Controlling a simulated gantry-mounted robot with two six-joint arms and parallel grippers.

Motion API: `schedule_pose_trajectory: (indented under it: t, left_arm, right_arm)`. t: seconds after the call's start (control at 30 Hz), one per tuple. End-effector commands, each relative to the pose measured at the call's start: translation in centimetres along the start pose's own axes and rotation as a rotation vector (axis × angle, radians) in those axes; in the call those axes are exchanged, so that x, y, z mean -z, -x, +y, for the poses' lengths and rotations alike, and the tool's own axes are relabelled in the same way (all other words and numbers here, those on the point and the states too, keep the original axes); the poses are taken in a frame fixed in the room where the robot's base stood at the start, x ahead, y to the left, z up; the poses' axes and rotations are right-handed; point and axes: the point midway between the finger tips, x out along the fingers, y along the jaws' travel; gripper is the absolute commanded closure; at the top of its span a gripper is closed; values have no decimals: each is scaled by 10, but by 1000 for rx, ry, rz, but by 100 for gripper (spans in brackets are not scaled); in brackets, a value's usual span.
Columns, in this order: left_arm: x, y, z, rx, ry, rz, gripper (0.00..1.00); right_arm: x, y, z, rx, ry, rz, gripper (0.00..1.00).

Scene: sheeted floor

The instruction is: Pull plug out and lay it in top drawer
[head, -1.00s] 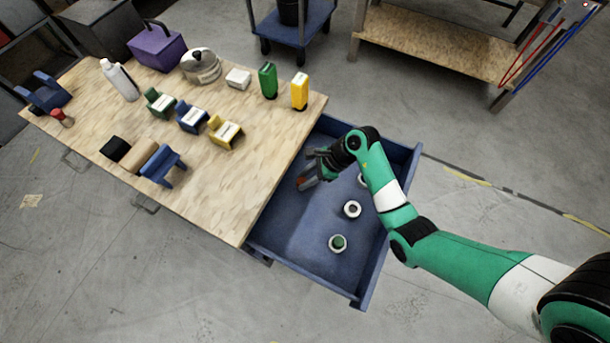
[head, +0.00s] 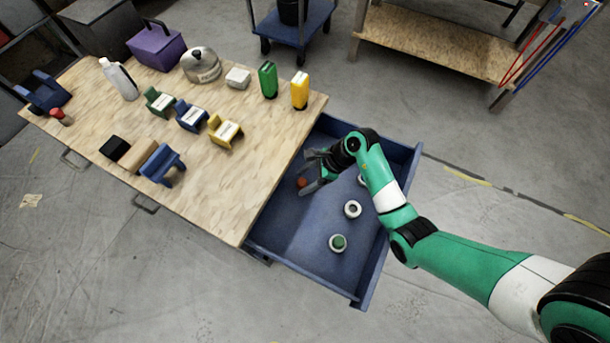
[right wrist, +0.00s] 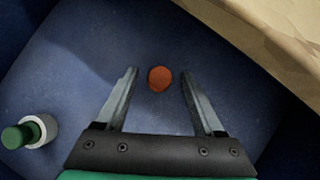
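A red-orange plug (head: 302,183) lies on the floor of the open blue drawer (head: 300,222), near the tabletop side. It also shows in the right wrist view (right wrist: 160,78), just ahead of and between the fingertips. My right gripper (head: 310,171) is over the drawer with its fingers spread, and the plug is clear of both fingers (right wrist: 157,90). A white ring with a green plug (head: 338,243) stands in the drawer; it also shows at the left in the right wrist view (right wrist: 40,130). A white ring with a dark centre (head: 352,209) stands beside it. A third ring (head: 362,180) is partly hidden by my arm. My left gripper is not in view.
The wooden tabletop (head: 250,165) overhangs the drawer's left side. It carries small coloured chair-like blocks, a pot (head: 200,65), a purple box (head: 157,48), a white bottle (head: 118,78), and green and yellow containers (head: 300,91). The drawer's front wall (head: 378,262) rises at the right.

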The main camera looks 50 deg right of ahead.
Motion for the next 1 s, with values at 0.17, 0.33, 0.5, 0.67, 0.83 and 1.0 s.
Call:
schedule_pose_trajectory:
  t: [0.17,0.33,0.5,0.67,0.83,1.0]
  left_arm:
    - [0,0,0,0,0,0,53]
    - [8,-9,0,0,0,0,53]
    - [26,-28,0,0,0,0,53]
    - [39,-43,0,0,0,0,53]
    - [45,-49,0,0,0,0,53]
    - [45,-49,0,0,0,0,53]
  right_arm:
    - [0,0,0,0,0,0,31]
    - [-2,16,0,1,0,0,31]
    - [-5,56,-1,3,-2,-1,31]
    - [-4,93,-1,3,-2,0,31]
    - [-2,114,0,1,-1,-1,31]
    - [0,116,0,-1,0,0,31]
